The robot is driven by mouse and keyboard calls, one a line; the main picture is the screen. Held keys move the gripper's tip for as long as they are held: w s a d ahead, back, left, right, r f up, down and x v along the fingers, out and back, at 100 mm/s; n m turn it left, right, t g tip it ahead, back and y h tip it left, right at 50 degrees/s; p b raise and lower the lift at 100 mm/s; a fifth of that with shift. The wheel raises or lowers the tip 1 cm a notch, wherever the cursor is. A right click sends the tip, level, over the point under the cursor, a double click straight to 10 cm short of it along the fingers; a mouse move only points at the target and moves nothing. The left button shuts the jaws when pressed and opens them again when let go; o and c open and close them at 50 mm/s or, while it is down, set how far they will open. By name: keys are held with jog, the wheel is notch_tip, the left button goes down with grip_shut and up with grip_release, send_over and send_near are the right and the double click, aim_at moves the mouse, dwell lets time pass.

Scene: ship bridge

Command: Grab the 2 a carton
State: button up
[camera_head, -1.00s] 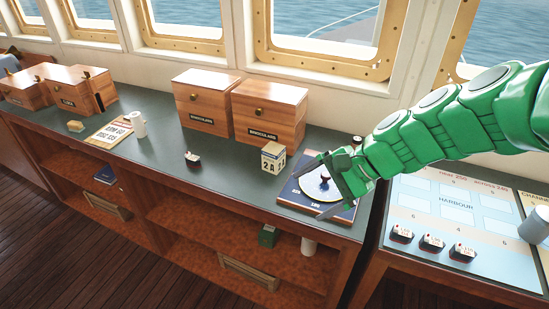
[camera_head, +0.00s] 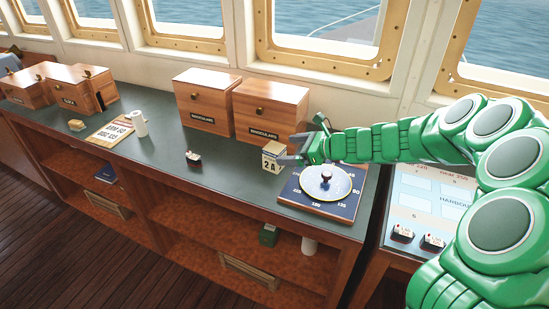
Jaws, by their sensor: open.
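The 2 A carton (camera_head: 272,161) is a small cream box with dark "2 A" lettering. It stands upright on the dark countertop, in front of the right-hand binoculars box. My green gripper (camera_head: 289,151) is open at the carton's right side, its grey fingers pointing left. One finger overlaps the carton's right edge in the picture. I cannot tell whether the carton sits between the fingers or whether they touch it.
A blue board with a round dial (camera_head: 325,185) lies just right of the carton. Two wooden binoculars boxes (camera_head: 268,112) stand behind it. A small ship-like block (camera_head: 193,158) and a white mug (camera_head: 139,123) are to the left.

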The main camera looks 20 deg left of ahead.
aim_at(282, 153)
jog(key=w+f, duration=0.1)
jog(key=w+f+m, duration=0.2)
jog(key=shift+a+f+t, duration=0.3)
jog(key=shift+t, duration=0.1)
jog(key=shift+x, duration=1.35)
jog(key=x, duration=0.3)
jog(key=shift+w+a+f, duration=0.2)
jog(key=shift+w+f, duration=0.05)
jog(key=shift+w+a+f, duration=0.15)
jog(key=shift+a, duration=0.5)
jog(key=shift+c, duration=0.4)
jog(key=c, duration=1.2)
